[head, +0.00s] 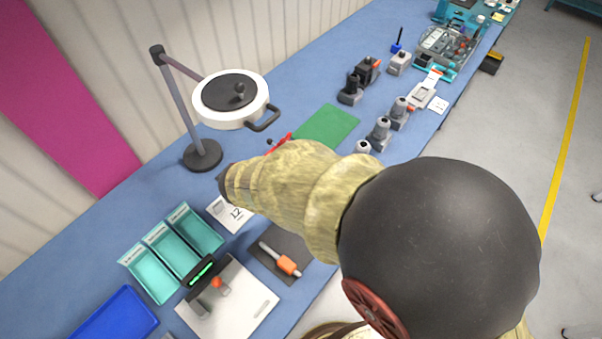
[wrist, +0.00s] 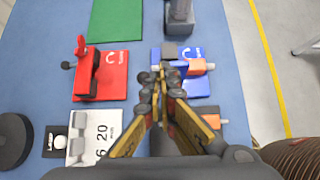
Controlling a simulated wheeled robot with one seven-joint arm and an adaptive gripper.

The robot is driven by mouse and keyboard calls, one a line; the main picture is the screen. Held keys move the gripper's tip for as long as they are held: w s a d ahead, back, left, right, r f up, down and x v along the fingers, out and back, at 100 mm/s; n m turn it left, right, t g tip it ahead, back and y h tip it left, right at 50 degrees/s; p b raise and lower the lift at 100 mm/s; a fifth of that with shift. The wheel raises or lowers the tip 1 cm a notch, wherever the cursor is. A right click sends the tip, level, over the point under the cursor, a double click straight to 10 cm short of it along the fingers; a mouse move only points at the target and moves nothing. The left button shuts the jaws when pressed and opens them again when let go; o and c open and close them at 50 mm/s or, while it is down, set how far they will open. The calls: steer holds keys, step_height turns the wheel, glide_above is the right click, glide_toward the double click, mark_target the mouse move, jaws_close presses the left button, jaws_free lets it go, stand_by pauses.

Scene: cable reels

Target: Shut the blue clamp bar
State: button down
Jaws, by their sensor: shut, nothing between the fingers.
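The blue clamp's base plate (wrist: 196,86) lies on the bench in the wrist view, right of the red clamp. A short blue bar (wrist: 182,70) and an orange block with a pale end (wrist: 196,67) show above the plate. My gripper (wrist: 162,68) is shut and empty, with its fingertips over the left part of this clamp. The fingers hide much of the clamp, so I cannot tell the bar's full angle or whether they touch it. In the head view my arm hides the blue clamp.
A red clamp (wrist: 110,78) with an upright handle stands left of my fingers. A grey post fixture (wrist: 180,18) stands just beyond the blue clamp. A green mat (wrist: 115,20), a white printed plate (wrist: 95,135) and a magnifier lamp (head: 232,110) are nearby.

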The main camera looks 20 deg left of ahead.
steer(key=w+d+f+g+p, duration=0.1)
steer(key=w+f+p, duration=0.1)
steer(key=w+p, duration=0.2)
steer(key=w+d+f+g+p, duration=0.1)
steer(key=w+f+g+p, duration=0.1)
steer(key=w+p, duration=0.3)
steer(key=w+d+f+g+y+p, duration=0.1)
steer(key=w+d+f+p, duration=0.1)
steer(key=w+p, duration=0.3)
steer(key=shift+w+d+f+p, duration=0.1)
steer(key=shift+w+f+p, duration=0.1)
steer(key=shift+f+p, duration=0.25)
steer(key=shift+p+x, duration=0.8)
steer(key=shift+p, duration=0.15)
steer(key=shift+f, duration=0.1)
steer(key=shift+s, duration=0.1)
